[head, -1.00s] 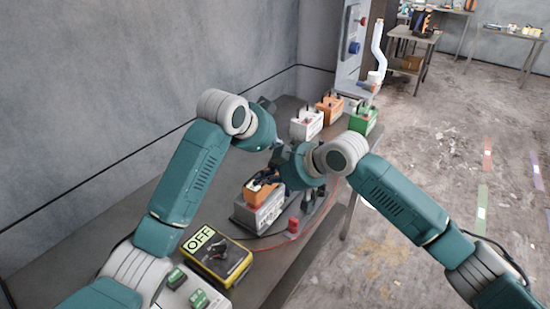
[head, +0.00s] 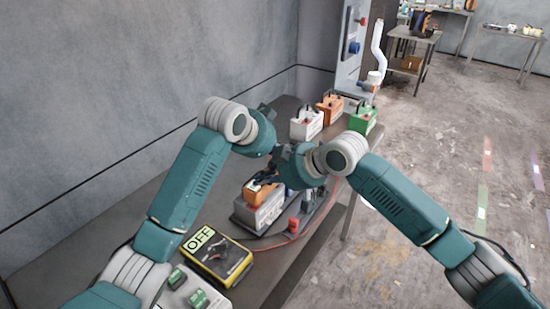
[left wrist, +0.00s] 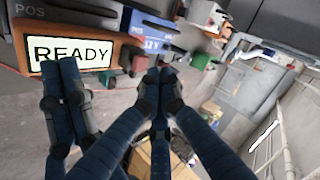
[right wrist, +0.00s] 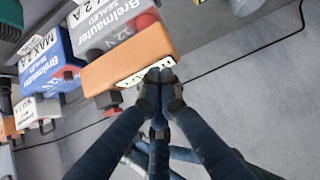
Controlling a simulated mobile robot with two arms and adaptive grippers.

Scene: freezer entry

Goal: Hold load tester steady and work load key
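The orange load tester (head: 262,192) stands on a grey battery on the bench in the head view. Its lit face reads READY in the left wrist view (left wrist: 70,52), and its orange side fills the middle of the right wrist view (right wrist: 130,58). My right gripper (right wrist: 160,76) has its fingertips together at the tester's edge, covering part of the white label. My left gripper (left wrist: 160,76) also has its tips together, to the right of the tester and apart from its face. I cannot make out the load key; arms and fingers hide much of this area.
A yellow-black box marked OFF (head: 217,256) lies nearer on the bench. White (head: 307,123), orange (head: 330,107) and green (head: 363,118) batteries stand farther back. A blue battery (right wrist: 50,62) is beside the tester. A red block (head: 293,225) and cable lie near the bench's front edge.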

